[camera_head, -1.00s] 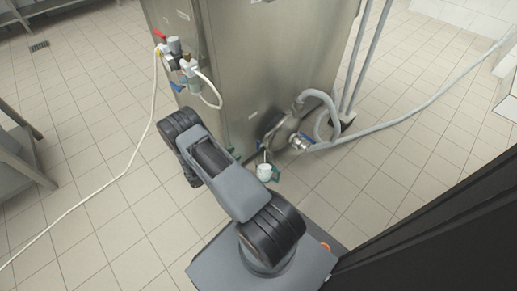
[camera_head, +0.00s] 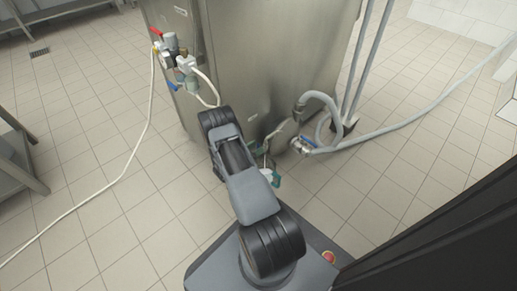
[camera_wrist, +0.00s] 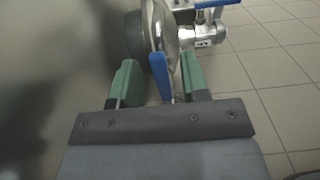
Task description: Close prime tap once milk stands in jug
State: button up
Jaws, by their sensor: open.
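My gripper (camera_wrist: 158,84) is open in the wrist view, its two green fingers apart. A blue lever (camera_wrist: 161,75) stands upright in the gap between them, in front of a shiny round metal part; I cannot tell whether either finger touches it. It looks like the prime tap's handle. In the head view my gripper (camera_head: 266,164) is low at the machine's front, mostly hidden by my arm. A small whitish jug (camera_head: 265,171) partly shows beside a green finger. The milk inside it cannot be seen.
A second blue-handled valve (camera_head: 305,143) with a grey hose sits just right; its handle (camera_wrist: 215,4) also shows in the wrist view. The steel machine (camera_head: 265,60) stands behind. Red and blue valves (camera_head: 172,55) are at its upper left. Tiled floor is open around.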

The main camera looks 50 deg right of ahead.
jog(key=shift+d, duration=0.75)
jog(key=shift+c, duration=0.4)
grip_shut()
jog(key=shift+d, duration=0.15)
jog(key=shift+s, duration=0.1)
